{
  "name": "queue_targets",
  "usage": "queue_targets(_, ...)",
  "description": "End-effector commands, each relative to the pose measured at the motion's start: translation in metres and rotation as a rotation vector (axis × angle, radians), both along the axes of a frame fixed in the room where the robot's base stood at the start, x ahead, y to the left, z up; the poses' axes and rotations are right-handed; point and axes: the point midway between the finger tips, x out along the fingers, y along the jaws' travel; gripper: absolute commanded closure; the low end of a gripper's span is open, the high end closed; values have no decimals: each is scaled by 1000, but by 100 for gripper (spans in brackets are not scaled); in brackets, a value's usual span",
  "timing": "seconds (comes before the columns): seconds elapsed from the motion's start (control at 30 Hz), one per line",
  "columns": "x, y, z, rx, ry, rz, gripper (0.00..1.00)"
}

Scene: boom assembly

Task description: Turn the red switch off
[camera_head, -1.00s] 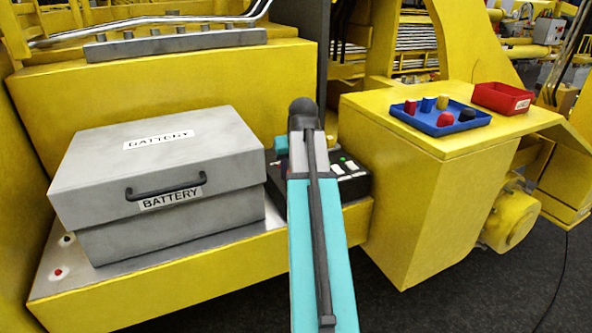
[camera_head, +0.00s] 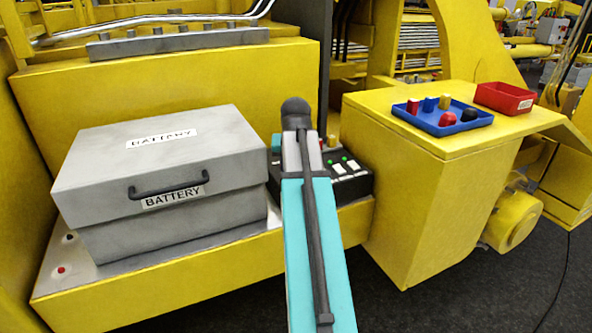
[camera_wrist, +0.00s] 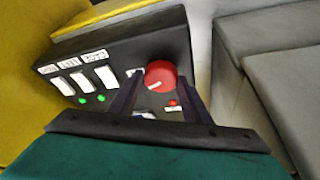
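The red switch (camera_wrist: 161,75) is a round knob with a small white mark on the sloping black control box. In the wrist view, my gripper's (camera_wrist: 163,78) two dark fingers stand apart, one on each side of the knob, with the tips close to its edges. I cannot tell whether they touch it. The black control box (camera_head: 352,187) shows in the head view beside the grey battery box. There my arm hides the red switch and the fingers.
The control box carries white switches (camera_wrist: 86,79), two lit green lamps (camera_wrist: 101,98) and a red lamp (camera_wrist: 173,102) by the knob. The grey battery box (camera_head: 165,180) stands close to the left. A blue tray (camera_head: 436,128) and a red bin (camera_head: 504,97) stand on the yellow surface at right.

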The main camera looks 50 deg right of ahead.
Motion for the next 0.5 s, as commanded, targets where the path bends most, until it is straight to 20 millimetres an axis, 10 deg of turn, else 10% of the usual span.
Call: queue_targets(0.5, -1, 1, 1, 3, 0, 1, 40)
